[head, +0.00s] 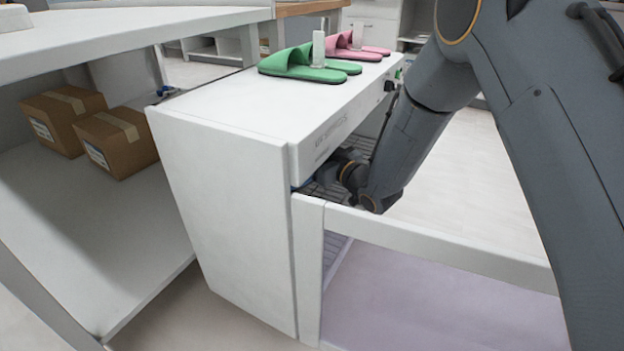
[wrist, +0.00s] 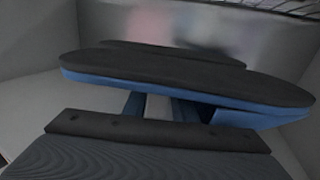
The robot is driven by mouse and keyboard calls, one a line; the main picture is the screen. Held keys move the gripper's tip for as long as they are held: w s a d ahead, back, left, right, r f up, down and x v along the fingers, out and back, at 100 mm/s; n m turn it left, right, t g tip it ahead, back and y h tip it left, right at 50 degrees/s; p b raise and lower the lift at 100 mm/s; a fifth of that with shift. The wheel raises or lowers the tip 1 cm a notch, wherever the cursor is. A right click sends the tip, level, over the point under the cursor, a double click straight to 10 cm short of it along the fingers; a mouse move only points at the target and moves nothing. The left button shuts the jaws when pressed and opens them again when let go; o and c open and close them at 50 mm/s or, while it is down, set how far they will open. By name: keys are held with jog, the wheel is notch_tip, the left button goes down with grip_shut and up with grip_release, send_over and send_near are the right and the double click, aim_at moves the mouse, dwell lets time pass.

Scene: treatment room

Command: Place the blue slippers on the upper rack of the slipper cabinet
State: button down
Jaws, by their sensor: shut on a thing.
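The blue slippers (wrist: 190,80) show dark soles and blue edges in the wrist view, side by side and seen edge-on. My gripper (wrist: 158,106) is shut on them; its fingertips are partly hidden by the sole. In the head view my arm reaches into the opening of the white slipper cabinet (head: 222,190), just under its top. A wire rack (head: 335,245) shows inside the opening. My gripper and most of the slippers are hidden there by my wrist and the cabinet. I cannot tell whether the slippers touch the rack.
Green slippers (head: 305,66) and pink slippers (head: 355,48) lie on the cabinet top with small upright white holders. The cabinet's white open front (head: 430,245) extends to the right below my arm. Two cardboard boxes (head: 118,140) sit on a shelf at left. The floor at right is clear.

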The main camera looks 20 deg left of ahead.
jog(key=shift+a, duration=0.25)
jog(key=f+b, duration=0.1)
jog(key=f, duration=0.2)
jog(key=d+f+b, duration=0.1)
jog(key=f, duration=0.1)
jog(key=shift+w+f+b, duration=0.15)
jog(key=shift+w+b, duration=0.15)
notch_tip(320, 180, down, 5)
jog(key=shift+r+b, duration=0.2)
jog(key=shift+b, duration=0.95)
jog(key=shift+s+r, duration=0.1)
jog(key=shift+a, duration=0.1)
jog(key=c, duration=1.5)
grip_release()
jog(key=shift+o, duration=0.2)
